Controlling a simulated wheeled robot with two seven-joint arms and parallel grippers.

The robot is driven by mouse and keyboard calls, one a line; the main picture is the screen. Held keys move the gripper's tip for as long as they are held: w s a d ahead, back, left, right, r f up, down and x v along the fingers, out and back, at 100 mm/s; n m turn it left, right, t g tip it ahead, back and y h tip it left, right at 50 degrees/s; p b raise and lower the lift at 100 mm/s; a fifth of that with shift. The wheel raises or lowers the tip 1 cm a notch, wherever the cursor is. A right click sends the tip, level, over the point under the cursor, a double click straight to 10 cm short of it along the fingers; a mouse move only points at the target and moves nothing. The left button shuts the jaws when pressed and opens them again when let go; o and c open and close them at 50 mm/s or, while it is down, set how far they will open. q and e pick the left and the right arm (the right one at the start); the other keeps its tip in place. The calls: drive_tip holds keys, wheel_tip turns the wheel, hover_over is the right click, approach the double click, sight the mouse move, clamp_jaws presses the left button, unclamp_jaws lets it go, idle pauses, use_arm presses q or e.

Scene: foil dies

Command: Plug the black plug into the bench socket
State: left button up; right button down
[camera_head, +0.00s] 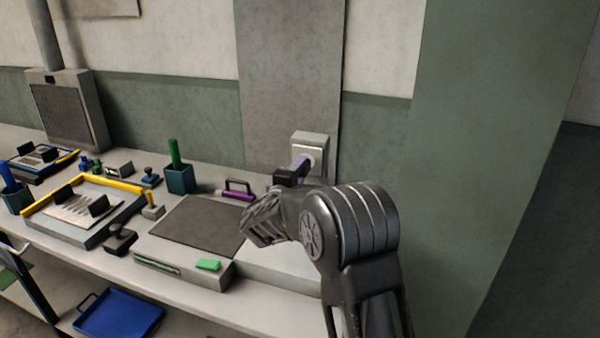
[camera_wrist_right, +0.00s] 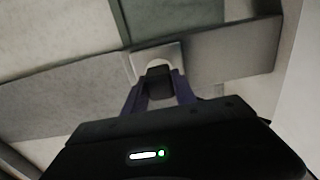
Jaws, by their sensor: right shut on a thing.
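The bench socket (camera_head: 311,141) is a pale grey box on the wall panel behind the bench, with a lighter front plate. My right gripper (camera_head: 303,164) is at its front, its purple fingers pointing at the plate. In the right wrist view my right gripper (camera_wrist_right: 158,92) is shut on the dark plug (camera_wrist_right: 159,80), which sits between the fingertips. The plug's far end meets or overlaps the pale socket (camera_wrist_right: 157,55); I cannot tell whether it is inside. In the head view the fingers and wrist hide the plug. My left gripper is not in view.
The bench holds a dark mat (camera_head: 198,226), a purple-handled tool (camera_head: 236,195), a teal cup (camera_head: 179,179) and a yellow-edged tray (camera_head: 92,232). A green block (camera_head: 208,265) lies at the front edge. A blue tray (camera_head: 118,313) is below. A wide green-grey column stands at right.

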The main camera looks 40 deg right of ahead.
drive_tip(key=shift+w+d+b, duration=0.25)
drive_tip(key=shift+d+b, duration=0.1)
drive_tip(key=shift+d, duration=0.05)
idle(0.5)
drive_tip(key=c, duration=0.9)
unclamp_jaws()
drive_tip(key=b+v, duration=0.2)
drive_tip(key=v, duration=0.5)
drive_tip(key=shift+s+a, duration=0.2)
drive_tip(key=shift+a, duration=0.15)
